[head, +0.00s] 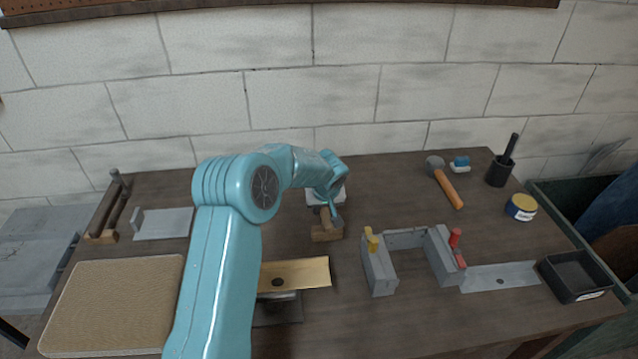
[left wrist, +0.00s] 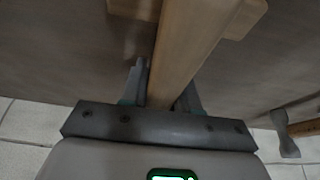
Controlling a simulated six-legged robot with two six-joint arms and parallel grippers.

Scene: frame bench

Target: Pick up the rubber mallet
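A mallet-shaped tool with a grey head and orange handle (head: 445,182) lies at the back right of the bench, apart from my left gripper. My left gripper (head: 333,212) is at the middle of the bench, by a wooden block-shaped piece (head: 327,232). In the left wrist view, a wooden bar (left wrist: 185,50) runs between the fingers of my left gripper (left wrist: 162,90), with a wider wooden part at its far end. The fingers lie close along the bar; whether they press on it is unclear. My right gripper is not in view.
A grey U-shaped fixture (head: 380,272) with yellow and red clamps stands front of centre. A black cup (head: 499,173), a blue-and-yellow tin (head: 521,207) and a black tray (head: 577,276) are at right. A woven mat (head: 110,300) lies front left. The bench between the fixture and grey-headed tool is clear.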

